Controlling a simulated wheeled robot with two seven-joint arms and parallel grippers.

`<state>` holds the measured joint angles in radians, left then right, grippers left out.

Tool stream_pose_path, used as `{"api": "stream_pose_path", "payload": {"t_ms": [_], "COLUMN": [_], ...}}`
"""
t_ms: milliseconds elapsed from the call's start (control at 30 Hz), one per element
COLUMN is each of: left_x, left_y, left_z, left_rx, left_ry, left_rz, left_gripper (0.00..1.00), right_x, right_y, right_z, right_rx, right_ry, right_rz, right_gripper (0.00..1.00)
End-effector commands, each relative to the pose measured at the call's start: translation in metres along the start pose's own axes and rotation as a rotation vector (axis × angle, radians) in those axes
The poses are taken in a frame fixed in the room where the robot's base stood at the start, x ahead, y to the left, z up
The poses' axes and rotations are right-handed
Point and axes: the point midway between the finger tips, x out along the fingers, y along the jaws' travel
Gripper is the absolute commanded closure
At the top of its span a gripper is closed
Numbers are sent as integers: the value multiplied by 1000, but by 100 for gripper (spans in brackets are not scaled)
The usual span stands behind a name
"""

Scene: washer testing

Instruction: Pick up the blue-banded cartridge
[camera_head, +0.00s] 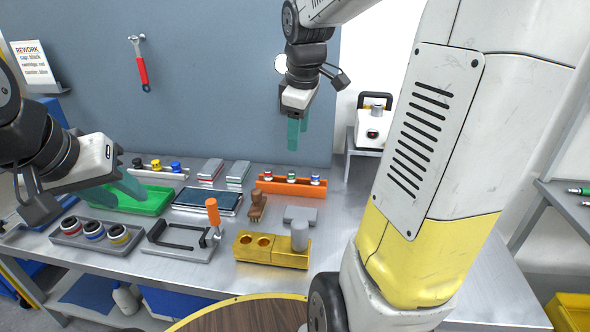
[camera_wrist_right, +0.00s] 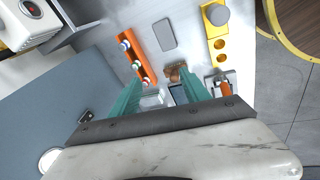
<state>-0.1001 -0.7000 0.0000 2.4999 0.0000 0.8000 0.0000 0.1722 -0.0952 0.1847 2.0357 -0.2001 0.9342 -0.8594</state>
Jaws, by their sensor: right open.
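The grey tray (camera_head: 66,242) at the left of the bench holds three dark, ring-topped pieces with red, blue and yellow bands; the blue-banded one (camera_head: 94,231) is in the middle. The orange rack (camera_head: 275,188) holds several small white pieces with coloured bands, including one with a blue band (camera_head: 315,181) at its right end. My right gripper (camera_head: 297,132) is open and empty, raised above and behind this rack. The rack also shows in the right wrist view (camera_wrist_right: 134,55), left of the fingers. My left gripper (camera_head: 122,193) looks open, above the green tray, apart from the grey tray.
A green tray (camera_head: 157,207), a dark flat device (camera_head: 207,199), a clamp fixture with an orange handle (camera_head: 212,211), a brown brush-like piece (camera_head: 257,207) and a yellow holed block (camera_head: 250,252) crowd the bench. The blue-grey panel (camera_head: 220,100) stands behind. Bare metal shows at front right.

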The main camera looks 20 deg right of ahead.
Motion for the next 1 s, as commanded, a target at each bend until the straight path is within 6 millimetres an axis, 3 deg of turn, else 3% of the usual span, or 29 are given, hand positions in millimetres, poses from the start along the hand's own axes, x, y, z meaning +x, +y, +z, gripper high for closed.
{"api": "stream_pose_path", "payload": {"t_ms": [100,300,500,700,1000], "left_x": [0,0,0,0,0], "left_y": [0,0,0,0,0], "left_z": [0,0,0,0,0], "left_rx": [0,0,0,0,0], "left_ry": [0,0,0,0,0], "left_rz": [0,0,0,0,0], "left_gripper": [64,64,64,64,64], "right_x": [37,104,164,193,225], "right_y": [39,94,128,140,133], "right_z": [-4,1,15,25,30], "right_rx": [-214,-569,-824,-938,-953], "right_ry": [-50,-73,-45,-22,-19], "right_rz": [-57,-163,-247,-282,-287], "right_gripper": [46,46,46,46,46]}}
